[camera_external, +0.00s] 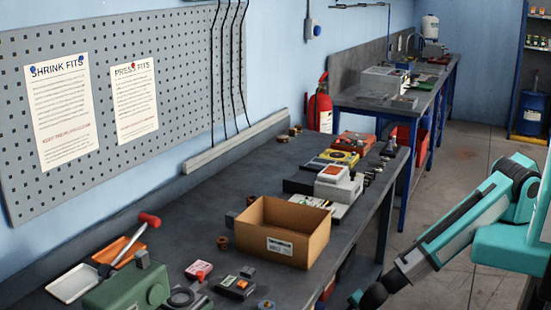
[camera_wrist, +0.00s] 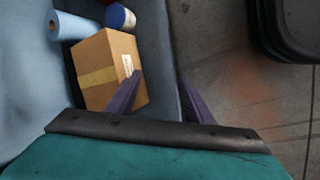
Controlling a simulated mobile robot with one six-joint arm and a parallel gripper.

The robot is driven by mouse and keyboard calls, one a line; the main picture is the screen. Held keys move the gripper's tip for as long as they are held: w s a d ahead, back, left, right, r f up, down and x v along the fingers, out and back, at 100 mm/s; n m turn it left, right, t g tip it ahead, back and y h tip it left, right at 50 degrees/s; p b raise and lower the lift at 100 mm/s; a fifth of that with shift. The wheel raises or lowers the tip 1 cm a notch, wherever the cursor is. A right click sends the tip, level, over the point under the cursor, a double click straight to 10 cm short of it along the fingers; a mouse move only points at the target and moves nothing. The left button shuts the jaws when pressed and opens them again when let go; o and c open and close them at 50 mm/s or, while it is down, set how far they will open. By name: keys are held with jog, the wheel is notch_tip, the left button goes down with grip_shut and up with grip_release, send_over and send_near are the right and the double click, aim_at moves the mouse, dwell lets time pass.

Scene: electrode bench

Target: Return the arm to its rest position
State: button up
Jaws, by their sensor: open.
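My teal and black arm (camera_external: 460,225) reaches in from the right edge of the external view, extended down and left beside the bench's front edge. Its far end is low, near the bottom edge, so the gripper is hard to make out there. In the wrist view my gripper (camera_wrist: 160,76) shows two dark purple fingers spread apart with nothing between them. The left finger overlaps the view of a taped cardboard box (camera_wrist: 108,62); I cannot tell how far apart they are in depth.
Open floor (camera_external: 480,190) lies right of the bench.

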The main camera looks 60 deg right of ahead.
jog(key=s+d+r+m+g+p, duration=0.1)
jog(key=s+d+m+g+p, duration=0.4)
jog(key=d, duration=1)
jog(key=s+d+r+m+g+y, duration=0.1)
jog(key=s+d+r+m+g, duration=0.1)
jog(key=s, duration=0.5)
jog(key=s+d+r+m+g+y+p, duration=0.1)
jog(key=s+d+r+m+g+y, duration=0.1)
jog(key=s+d+m, duration=0.3)
jog(key=shift+s+m+g+y, duration=0.3)
jog(key=shift+s+m, duration=0.6)
jog(key=shift+s, duration=0.35)
jog(key=shift+o, duration=0.5)
